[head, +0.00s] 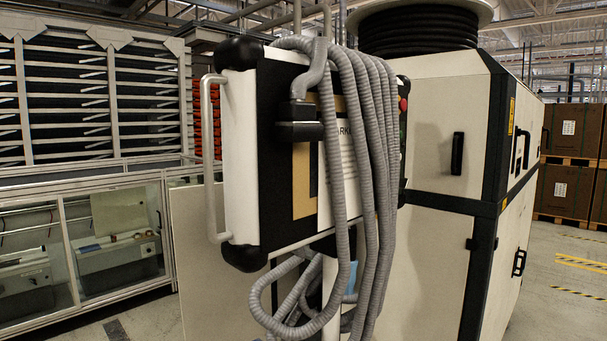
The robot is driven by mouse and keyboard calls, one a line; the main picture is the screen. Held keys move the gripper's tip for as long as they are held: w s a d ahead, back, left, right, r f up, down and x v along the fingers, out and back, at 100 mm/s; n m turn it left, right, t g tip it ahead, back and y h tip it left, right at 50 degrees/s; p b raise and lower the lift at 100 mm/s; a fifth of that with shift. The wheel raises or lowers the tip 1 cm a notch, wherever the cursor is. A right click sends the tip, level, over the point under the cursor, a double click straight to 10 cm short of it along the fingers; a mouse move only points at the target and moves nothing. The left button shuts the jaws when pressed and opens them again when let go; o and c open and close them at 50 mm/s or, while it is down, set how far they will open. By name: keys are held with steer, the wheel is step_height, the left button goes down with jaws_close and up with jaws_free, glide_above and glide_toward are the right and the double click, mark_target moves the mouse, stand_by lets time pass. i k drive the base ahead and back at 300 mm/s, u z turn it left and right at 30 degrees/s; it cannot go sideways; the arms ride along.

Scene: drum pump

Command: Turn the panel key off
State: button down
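A control panel (239,150) with a white side, a black and tan face and black rounded corners stands at the centre, turned at an angle. A grey bar handle (210,160) runs down its left side. Several grey corrugated hoses (362,150) hang over its front and hide much of the face. A black block (299,130) with a grey elbow piece above it sits on the face. A small red round part (403,104) shows at the panel's right edge. I cannot make out the panel key. My gripper is not in view.
A large cream and black cabinet (440,240) stands close behind on the right, with a black coiled hose reel (418,30) on top. Glass-fronted benches (110,235) and racks are at left. Brown boxes (567,130) stand far right. Floor (550,300) is clear at right.

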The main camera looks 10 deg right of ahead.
mark_target(403, 183)
steer(key=k, duration=0.6)
steer(key=z, duration=0.6)
steer(key=i, duration=1.25)
steer(key=u, duration=0.5)
